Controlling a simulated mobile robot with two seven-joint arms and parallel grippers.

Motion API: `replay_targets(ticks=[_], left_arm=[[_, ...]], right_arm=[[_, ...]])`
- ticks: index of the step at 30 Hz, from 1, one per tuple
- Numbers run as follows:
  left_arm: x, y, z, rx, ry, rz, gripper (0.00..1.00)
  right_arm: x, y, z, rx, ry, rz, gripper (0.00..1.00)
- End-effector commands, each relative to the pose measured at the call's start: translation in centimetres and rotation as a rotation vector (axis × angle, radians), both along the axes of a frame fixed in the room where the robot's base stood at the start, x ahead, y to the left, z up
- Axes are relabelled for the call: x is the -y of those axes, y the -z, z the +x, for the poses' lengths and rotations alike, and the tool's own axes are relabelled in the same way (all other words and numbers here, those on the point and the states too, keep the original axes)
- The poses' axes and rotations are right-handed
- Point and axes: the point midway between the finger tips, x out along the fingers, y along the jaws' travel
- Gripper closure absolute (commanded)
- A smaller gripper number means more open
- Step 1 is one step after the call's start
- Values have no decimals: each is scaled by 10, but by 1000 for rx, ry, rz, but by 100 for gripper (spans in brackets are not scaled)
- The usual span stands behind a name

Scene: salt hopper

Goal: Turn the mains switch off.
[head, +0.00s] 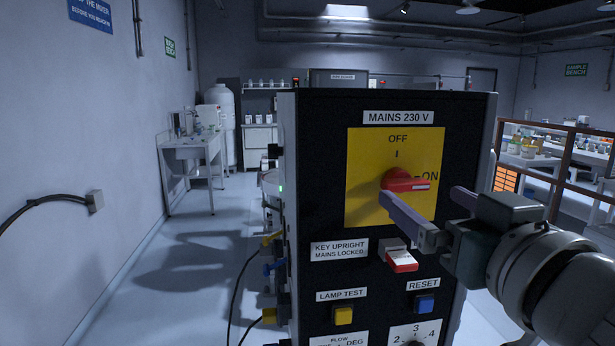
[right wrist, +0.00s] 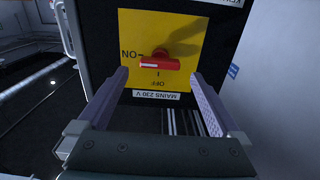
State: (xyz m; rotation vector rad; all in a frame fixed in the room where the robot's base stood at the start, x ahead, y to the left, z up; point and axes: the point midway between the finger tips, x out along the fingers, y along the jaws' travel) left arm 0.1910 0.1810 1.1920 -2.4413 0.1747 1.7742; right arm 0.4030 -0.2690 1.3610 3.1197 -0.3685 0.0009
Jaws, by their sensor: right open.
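The mains switch (head: 408,181) is a red rotary handle on a yellow plate (head: 368,150) under a "MAINS 230 V" label. Its handle lies level and points right, at the ON mark; OFF is printed above. My right gripper (head: 418,193) is open in front of the plate, its fingers apart. In the right wrist view the plate appears upside down, and the red handle (right wrist: 158,64) shows between and beyond the open fingers (right wrist: 160,74). I see no clear contact with the handle. My left gripper is not in view.
Below the plate a red and white key block (head: 400,258) sticks out beside a "KEY UPRIGHT MAINS LOCKED" label. Lower are a yellow lamp test button (head: 343,316), a blue reset button (head: 424,304) and a numbered dial (head: 414,334). Cables run along the cabinet's left side.

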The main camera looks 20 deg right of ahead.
Motion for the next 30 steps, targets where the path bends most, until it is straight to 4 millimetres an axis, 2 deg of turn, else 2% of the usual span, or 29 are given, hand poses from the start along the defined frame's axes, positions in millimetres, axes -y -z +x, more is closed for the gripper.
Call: replay_targets(ticks=[3,9,20,30], left_arm=[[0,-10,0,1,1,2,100],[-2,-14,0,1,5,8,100],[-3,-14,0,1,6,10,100],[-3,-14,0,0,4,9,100]], right_arm=[[5,-3,21,0,1,-3,0],[9,-1,41,0,-1,-1,0],[11,1,46,-1,0,0,0],[11,1,46,-2,0,0,37]])
